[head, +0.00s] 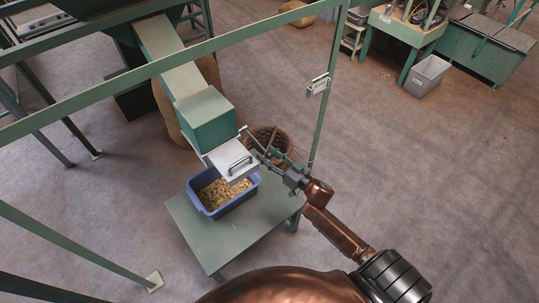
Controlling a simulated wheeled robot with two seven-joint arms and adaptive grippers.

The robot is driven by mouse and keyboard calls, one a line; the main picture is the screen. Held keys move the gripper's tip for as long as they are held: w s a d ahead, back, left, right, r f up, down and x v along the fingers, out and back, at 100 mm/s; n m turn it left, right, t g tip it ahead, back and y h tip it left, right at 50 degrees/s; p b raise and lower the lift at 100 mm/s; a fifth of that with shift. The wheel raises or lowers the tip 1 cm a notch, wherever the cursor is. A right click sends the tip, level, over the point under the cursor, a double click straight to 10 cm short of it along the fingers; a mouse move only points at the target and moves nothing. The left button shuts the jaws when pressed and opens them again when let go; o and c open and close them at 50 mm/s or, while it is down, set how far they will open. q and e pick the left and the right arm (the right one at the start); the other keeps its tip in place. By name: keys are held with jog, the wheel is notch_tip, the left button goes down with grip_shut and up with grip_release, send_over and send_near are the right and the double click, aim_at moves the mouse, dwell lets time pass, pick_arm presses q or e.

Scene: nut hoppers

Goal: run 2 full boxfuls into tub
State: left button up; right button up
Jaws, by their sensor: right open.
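A green measuring box (207,118) sits at the lower end of a sloping chute (165,50). A pale metal slide (226,154) with a dark bar handle (240,165) juts from under its front. A blue tub (227,205) stands on a green table below, partly under the slide. Light brown nuts (222,192) lie in the tub. My right gripper (249,142) is open just right of the slide, its fingers pointing left toward the box. I cannot tell whether a finger touches the slide. My left gripper is out of view.
The green table (250,232) has bare top in front of and right of the tub. A woven basket (268,139) stands behind my right gripper. Green frame bars (230,40) cross the view. A grey bin (427,76) stands far right. Open floor lies to the right.

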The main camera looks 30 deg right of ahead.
jog(key=shift+c, duration=0.7)
grip_shut()
